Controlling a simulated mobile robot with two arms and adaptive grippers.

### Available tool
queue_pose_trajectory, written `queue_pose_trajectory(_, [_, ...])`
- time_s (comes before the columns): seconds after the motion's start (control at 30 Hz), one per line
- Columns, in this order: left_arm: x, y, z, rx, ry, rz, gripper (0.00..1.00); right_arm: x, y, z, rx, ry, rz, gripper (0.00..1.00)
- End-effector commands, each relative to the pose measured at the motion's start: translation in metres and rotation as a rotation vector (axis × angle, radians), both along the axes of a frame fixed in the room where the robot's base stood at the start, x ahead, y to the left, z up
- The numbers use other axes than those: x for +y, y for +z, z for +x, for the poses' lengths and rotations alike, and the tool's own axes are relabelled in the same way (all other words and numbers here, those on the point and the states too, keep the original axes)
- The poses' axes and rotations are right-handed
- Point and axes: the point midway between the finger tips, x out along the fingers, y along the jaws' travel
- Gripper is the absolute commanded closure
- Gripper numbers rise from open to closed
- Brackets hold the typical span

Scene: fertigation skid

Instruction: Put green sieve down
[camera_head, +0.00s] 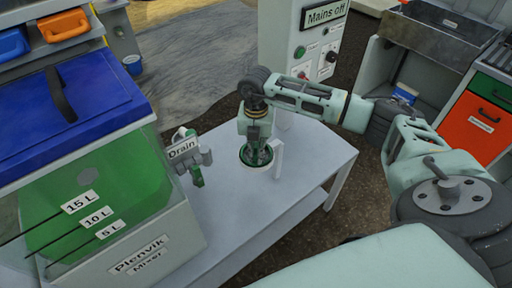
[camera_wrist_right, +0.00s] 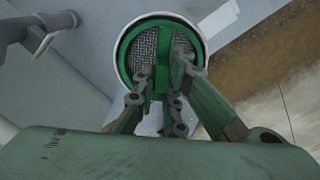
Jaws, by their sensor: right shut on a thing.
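The green sieve (camera_wrist_right: 150,38) is a round green ring with grey mesh and a green bar across it. In the head view the sieve (camera_head: 246,158) sits at the mouth of a white round container (camera_head: 279,158) on the grey table. My right gripper (camera_wrist_right: 165,82) is shut on the sieve's bar from above. In the head view the right gripper (camera_head: 257,150) points down over the container and hides much of the sieve. I cannot tell whether the sieve rests on the container's rim. My left gripper is not in view.
The grey table (camera_head: 235,215) has bare room in front. A tank (camera_head: 110,215) with green liquid, labelled Plenvik Mixer, and a drain valve (camera_head: 186,150) stand left. A mains box (camera_head: 305,45) stands behind. A sink (camera_head: 440,40) and drawers (camera_head: 476,125) are at right.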

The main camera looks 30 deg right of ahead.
Motion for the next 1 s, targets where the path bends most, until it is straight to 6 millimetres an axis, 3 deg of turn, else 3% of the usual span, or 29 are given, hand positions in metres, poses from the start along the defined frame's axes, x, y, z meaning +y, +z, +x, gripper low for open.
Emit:
queue_pose_trajectory(0.33, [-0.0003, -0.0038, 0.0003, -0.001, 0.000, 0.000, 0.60, -0.0001, -0.0045, 0.0002, -0.001, 0.000, 0.001, 1.00])
queue_pose_trajectory(0.37, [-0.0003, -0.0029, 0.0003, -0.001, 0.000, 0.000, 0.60, -0.0001, -0.0036, 0.0002, -0.001, 0.000, 0.000, 0.88])
queue_pose_trajectory(0.57, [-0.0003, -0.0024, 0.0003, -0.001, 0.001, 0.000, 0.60, -0.0002, -0.0034, -0.0001, 0.000, 0.000, 0.000, 0.71])
queue_pose_trajectory(1.0, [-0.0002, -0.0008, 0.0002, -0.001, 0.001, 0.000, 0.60, -0.0004, 0.0038, -0.0001, 0.001, 0.000, -0.001, 0.71])
